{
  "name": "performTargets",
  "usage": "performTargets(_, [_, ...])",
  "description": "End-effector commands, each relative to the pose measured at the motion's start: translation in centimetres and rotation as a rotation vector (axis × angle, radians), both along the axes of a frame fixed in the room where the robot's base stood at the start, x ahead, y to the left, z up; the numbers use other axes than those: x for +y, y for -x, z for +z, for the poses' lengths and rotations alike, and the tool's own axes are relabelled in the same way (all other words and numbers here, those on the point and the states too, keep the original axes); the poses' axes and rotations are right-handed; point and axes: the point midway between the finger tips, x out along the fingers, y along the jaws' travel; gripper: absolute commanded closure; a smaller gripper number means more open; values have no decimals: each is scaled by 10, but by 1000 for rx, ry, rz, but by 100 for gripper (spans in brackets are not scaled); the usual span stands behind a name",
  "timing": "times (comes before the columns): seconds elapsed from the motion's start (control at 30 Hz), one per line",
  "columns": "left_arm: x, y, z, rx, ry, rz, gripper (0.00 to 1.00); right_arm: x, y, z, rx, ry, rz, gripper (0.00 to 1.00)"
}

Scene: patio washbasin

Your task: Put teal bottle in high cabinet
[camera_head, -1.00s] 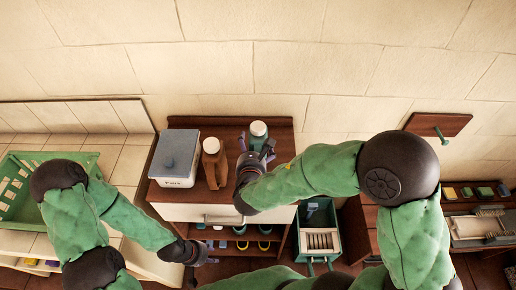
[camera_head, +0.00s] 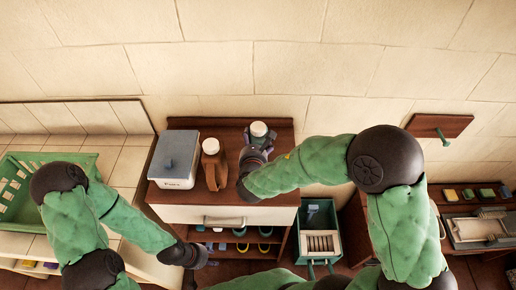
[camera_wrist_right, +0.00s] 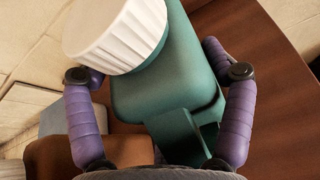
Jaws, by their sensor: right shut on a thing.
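The teal bottle (camera_head: 258,139) with a white ribbed cap stands at the back of the brown cabinet top in the head view. My right gripper (camera_head: 257,150) is at it from the front. In the right wrist view the bottle (camera_wrist_right: 165,95) lies between the two purple fingers of my right gripper (camera_wrist_right: 147,65), which is shut on it. My arm hides its lower part in the head view. My left gripper (camera_head: 206,254) is low in front of the cabinet, away from the bottle, and its finger opening is unclear.
A brown bottle (camera_head: 214,165) and a grey-lidded white box (camera_head: 175,160) stand left of the teal bottle. The cabinet (camera_head: 180,214) has a white drawer and open shelves below. A green crate (camera_head: 77,160) is at left. A brown wall board (camera_head: 438,125) is at right.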

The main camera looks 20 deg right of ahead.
Motion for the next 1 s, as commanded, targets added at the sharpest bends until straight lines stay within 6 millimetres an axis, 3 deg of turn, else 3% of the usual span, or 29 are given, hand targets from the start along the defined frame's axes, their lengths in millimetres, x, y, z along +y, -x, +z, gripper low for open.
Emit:
performTargets(0.27, [0, 0, 2, 0, 0, 0, 60, 0, -1, 7, -7, 0, -1, 77])
performTargets(0.5, [0, 0, 11, 0, 0, 0, 60, 1, 0, 42, -11, -1, 0, 77])
performTargets(0.8, [0, 0, 31, 0, 0, 0, 60, 19, 49, 101, -11, -2, 4, 77])
performTargets(1.0, [0, 0, 38, 0, 0, 0, 60, 33, 88, 115, -7, 0, 5, 77])
